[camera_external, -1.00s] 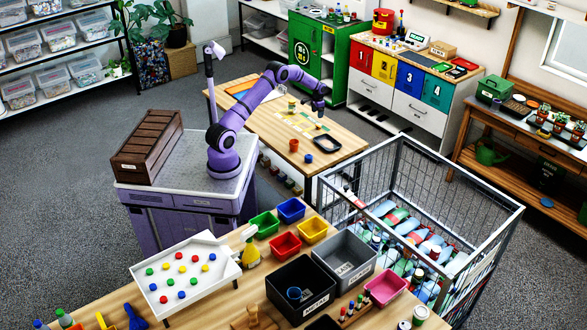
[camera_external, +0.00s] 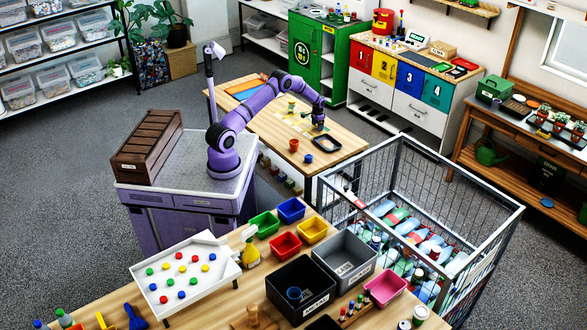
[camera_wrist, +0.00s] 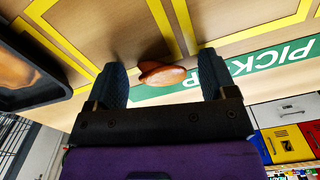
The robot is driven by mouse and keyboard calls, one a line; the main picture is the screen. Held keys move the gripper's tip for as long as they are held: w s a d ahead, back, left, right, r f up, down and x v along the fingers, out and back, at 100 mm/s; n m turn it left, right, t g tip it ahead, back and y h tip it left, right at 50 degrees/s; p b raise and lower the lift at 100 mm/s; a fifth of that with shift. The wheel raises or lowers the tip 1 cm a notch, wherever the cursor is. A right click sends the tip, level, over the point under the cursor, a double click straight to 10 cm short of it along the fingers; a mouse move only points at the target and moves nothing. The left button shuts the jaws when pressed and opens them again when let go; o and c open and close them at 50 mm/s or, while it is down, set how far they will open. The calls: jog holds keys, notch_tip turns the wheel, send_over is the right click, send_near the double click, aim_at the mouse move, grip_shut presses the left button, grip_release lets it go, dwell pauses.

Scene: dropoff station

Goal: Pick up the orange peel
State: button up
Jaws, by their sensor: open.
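The orange peel (camera_wrist: 165,76) is a small orange-brown curved piece on the wooden table in the wrist view. My gripper (camera_wrist: 161,63) is open, with a dark finger on each side of the near piece and a gap at both sides. In the external view my gripper (camera_external: 318,126) is low over the pick-up table (camera_external: 262,124), and the peel is too small or hidden to make out there.
A dark tray (camera_external: 327,144) lies close beside my gripper; its rim (camera_wrist: 50,98) shows at left in the wrist view. An orange cup (camera_external: 293,145) and a blue cup (camera_external: 308,159) stand nearby. A wire cage (camera_external: 440,195) of bottles stands near the table's right end.

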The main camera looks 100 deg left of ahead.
jog(key=c, duration=1)
jog(key=shift+r, duration=0.15)
